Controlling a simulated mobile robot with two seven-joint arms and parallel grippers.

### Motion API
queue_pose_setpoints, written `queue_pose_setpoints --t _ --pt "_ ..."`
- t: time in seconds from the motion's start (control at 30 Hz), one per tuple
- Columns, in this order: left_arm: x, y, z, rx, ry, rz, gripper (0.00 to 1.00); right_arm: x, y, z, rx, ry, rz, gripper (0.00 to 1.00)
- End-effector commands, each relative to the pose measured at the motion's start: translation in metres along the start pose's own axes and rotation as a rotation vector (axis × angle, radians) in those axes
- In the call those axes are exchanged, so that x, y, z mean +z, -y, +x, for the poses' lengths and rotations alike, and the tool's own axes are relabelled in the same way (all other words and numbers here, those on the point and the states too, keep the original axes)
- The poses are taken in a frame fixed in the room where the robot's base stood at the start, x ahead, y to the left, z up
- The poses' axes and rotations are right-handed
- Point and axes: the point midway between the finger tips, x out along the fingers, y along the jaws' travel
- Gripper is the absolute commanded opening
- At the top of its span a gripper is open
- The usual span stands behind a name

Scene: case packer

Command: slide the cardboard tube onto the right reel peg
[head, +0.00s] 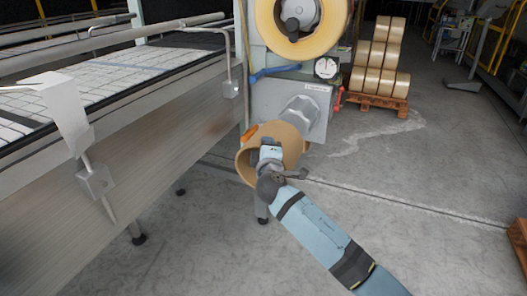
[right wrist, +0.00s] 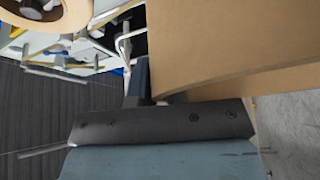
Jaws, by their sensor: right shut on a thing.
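The cardboard tube (head: 288,136) is a short, wide brown cylinder with its open near end facing left and toward me in the head view. My right gripper (head: 269,154) is shut on its wall at the near end. The tube also fills the upper right of the right wrist view (right wrist: 230,45). A grey reel peg (head: 302,108) sticks out from the grey machine box just behind the tube. The tube's far end overlaps the peg in the picture; I cannot tell whether it is around the peg or only in front of it. My left gripper is not in view.
A large tan tape roll (head: 265,22) sits on the upper reel. A round gauge (head: 326,67) and the machine box (head: 270,98) are close by. The conveyor's side (head: 150,150) runs along the left. Stacked rolls (head: 380,82) stand on a pallet behind.

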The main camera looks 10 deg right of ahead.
Motion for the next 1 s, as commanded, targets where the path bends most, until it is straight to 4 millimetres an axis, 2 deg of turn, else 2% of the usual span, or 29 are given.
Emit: queue_pose_setpoints --t 0.7,1.0 --pt "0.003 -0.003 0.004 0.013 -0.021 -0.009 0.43 0.028 0.002 0.051 0.004 0.001 -0.001 0.0" --pt "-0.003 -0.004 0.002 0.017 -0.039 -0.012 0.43 0.036 0.002 0.065 0.004 0.0 -0.001 0.0"
